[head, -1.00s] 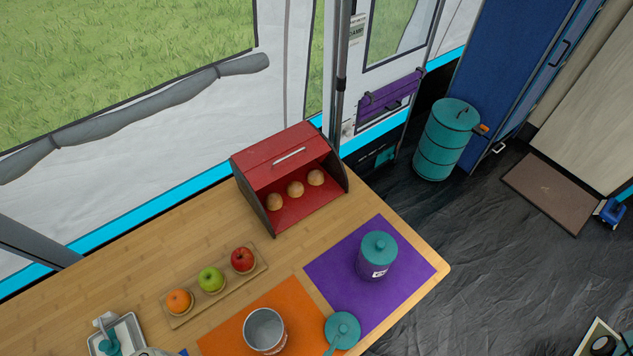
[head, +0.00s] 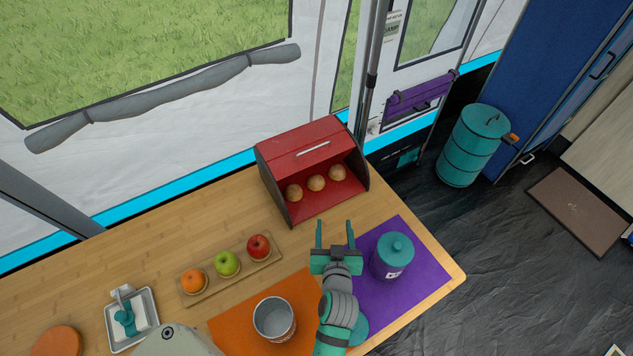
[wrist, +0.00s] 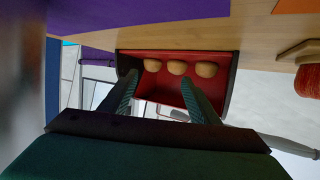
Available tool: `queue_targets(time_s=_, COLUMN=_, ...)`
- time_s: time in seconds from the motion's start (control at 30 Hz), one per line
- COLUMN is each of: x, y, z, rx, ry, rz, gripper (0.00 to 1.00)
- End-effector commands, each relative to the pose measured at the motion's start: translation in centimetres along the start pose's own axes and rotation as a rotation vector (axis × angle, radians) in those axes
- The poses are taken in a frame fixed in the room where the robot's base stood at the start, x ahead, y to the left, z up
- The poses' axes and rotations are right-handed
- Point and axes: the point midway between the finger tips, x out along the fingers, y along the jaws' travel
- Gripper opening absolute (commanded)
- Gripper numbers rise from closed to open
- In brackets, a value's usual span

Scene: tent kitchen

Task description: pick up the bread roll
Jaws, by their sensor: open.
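Three round brown bread rolls sit in a row inside an open red bread box (head: 308,212) on the wooden table. In the head view they are the left roll (head: 294,193), the middle roll (head: 316,183) and the right roll (head: 337,172). My gripper (head: 334,225) is open and empty, in front of the box's opening and apart from the rolls. In the wrist view, the rolls show beyond and between my fingers (wrist: 160,96), with the middle roll (wrist: 177,67) near the centre. The picture there is turned over.
A teal-lidded purple canister (head: 391,258) stands on the purple mat (head: 427,278) right of my gripper. A metal can (head: 274,319) stands on the orange mat (head: 232,324). A wooden tray (head: 219,284) holds an orange and two apples. Bare table lies between tray and box.

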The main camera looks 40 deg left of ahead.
Motion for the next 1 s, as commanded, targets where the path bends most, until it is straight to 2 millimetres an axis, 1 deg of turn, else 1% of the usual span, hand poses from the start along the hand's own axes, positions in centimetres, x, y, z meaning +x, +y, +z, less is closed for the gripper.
queue_targets(time_s=0.03, x=1.8, y=-0.7, z=-1.1, rx=-0.017, ry=-0.009, rz=-0.029, gripper=0.56)
queue_targets(time_s=0.1, x=3.6, y=-1.5, z=-1.8, rx=-0.038, ry=-0.034, rz=-0.062, gripper=0.56)
queue_targets(time_s=0.2, x=5.6, y=-2.5, z=-2.6, rx=-0.06, ry=-0.064, rz=-0.099, gripper=0.56)
queue_targets(time_s=0.3, x=6.8, y=-3.2, z=-3.2, rx=-0.075, ry=-0.085, rz=-0.124, gripper=0.56)
queue_targets(time_s=0.43, x=7.8, y=-3.8, z=-3.6, rx=-0.084, ry=-0.099, rz=-0.141, gripper=0.56)
queue_targets(time_s=0.57, x=9.4, y=-4.3, z=-3.4, rx=-0.086, ry=-0.103, rz=-0.146, gripper=0.56)
queue_targets(time_s=0.7, x=11.5, y=-4.6, z=-3.2, rx=-0.087, ry=-0.102, rz=-0.146, gripper=0.56)
queue_targets(time_s=0.8, x=12.5, y=-4.7, z=-3.0, rx=-0.086, ry=-0.101, rz=-0.144, gripper=0.56)
queue_targets(time_s=1.0, x=13.6, y=-4.9, z=-2.9, rx=-0.086, ry=-0.102, rz=-0.144, gripper=0.56)
